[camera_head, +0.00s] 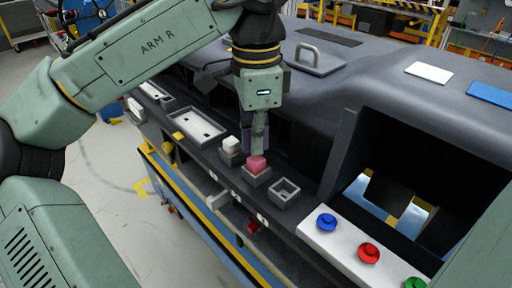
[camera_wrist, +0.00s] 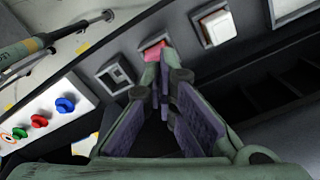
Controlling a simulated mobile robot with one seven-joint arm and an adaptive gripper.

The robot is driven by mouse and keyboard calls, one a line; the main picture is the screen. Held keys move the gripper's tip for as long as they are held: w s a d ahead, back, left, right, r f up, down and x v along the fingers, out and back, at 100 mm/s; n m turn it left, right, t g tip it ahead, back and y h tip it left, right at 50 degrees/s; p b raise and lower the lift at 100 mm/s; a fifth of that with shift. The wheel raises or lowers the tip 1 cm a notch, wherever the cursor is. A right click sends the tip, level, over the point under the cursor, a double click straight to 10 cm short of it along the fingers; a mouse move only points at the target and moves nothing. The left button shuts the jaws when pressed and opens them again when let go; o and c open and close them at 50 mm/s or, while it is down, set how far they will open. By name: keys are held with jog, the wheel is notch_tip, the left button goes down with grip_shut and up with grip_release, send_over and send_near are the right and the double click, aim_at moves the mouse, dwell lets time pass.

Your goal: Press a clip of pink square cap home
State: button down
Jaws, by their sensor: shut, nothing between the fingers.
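The pink square cap (camera_head: 257,162) sits at a grey square socket (camera_head: 257,178) on the dashboard ledge. It also shows in the wrist view (camera_wrist: 152,50), just beyond the fingertips and partly hidden by them. My gripper (camera_head: 259,152) points down with its fingers together, directly over the cap; the tips touch it or are very close. In the wrist view the shut fingertips (camera_wrist: 161,68) overlap the cap's lower edge. The cap's clips and its exact seating depth cannot be made out.
A white square cap (camera_head: 231,144) sits in a socket left of the pink one. An empty square socket (camera_head: 285,192) is to the right. A white panel with blue (camera_head: 326,222), red (camera_head: 368,253) and green (camera_head: 415,284) knobs lies further right. The dark dashboard (camera_head: 390,90) rises behind.

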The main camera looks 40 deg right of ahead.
jog(key=shift+r+p, duration=0.4)
jog(key=shift+r, duration=0.45)
jog(key=shift+r+b, duration=0.35)
jog(key=shift+r, duration=2)
